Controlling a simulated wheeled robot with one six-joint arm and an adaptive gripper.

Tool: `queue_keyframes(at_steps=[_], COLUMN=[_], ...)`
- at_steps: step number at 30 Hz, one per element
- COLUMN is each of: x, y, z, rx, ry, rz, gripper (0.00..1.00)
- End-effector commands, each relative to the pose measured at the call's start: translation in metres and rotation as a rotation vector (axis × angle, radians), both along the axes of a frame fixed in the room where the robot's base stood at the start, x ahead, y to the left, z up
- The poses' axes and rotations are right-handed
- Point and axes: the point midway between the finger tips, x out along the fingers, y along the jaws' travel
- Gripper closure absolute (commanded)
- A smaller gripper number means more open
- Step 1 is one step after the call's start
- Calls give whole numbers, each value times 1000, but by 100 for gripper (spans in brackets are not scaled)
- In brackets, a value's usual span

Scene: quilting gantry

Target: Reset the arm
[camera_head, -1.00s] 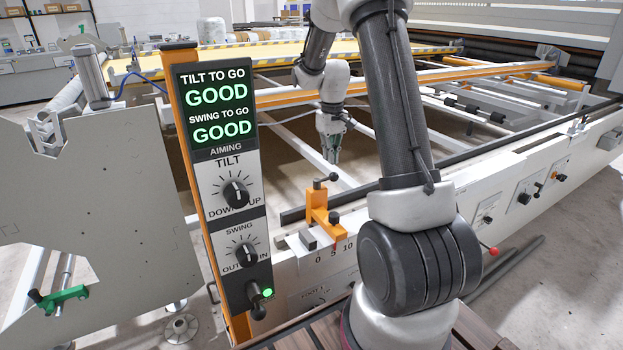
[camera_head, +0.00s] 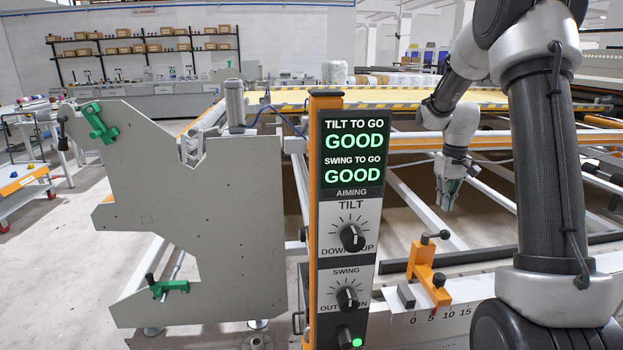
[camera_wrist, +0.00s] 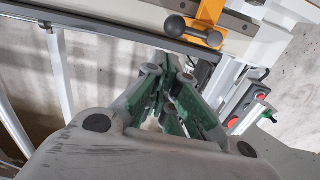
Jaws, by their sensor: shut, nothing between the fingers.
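My gripper (camera_head: 449,193) hangs with its fingers pointing down over the open frame of the gantry, right of the control panel in the head view. Its fingers are together and nothing is between them. In the wrist view, the green-padded fingers (camera_wrist: 178,98) point away from the camera toward the gantry rail. The gripper is apart from the orange clamp (camera_head: 424,268), which sits on the white scale rail to its lower left. The clamp's dark ball lever also shows in the wrist view (camera_wrist: 178,27).
The control panel (camera_head: 350,170) reads GOOD for tilt and for swing, above two knobs and a green light. A grey side plate (camera_head: 215,210) with green handles stands on the left. White beams cross the frame beneath my gripper. Shelves with boxes (camera_head: 145,42) are far back.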

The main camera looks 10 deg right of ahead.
Motion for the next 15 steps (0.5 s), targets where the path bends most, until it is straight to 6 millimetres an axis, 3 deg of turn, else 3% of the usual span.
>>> queue_keyframes(at_steps=[3,4,15], x=[-32,-44,-179], y=[8,11,69], z=[-16,-13,74], rx=[16,17,2], ry=[69,81,12], rz=[-39,-52,-90], gripper=[100,100,100])
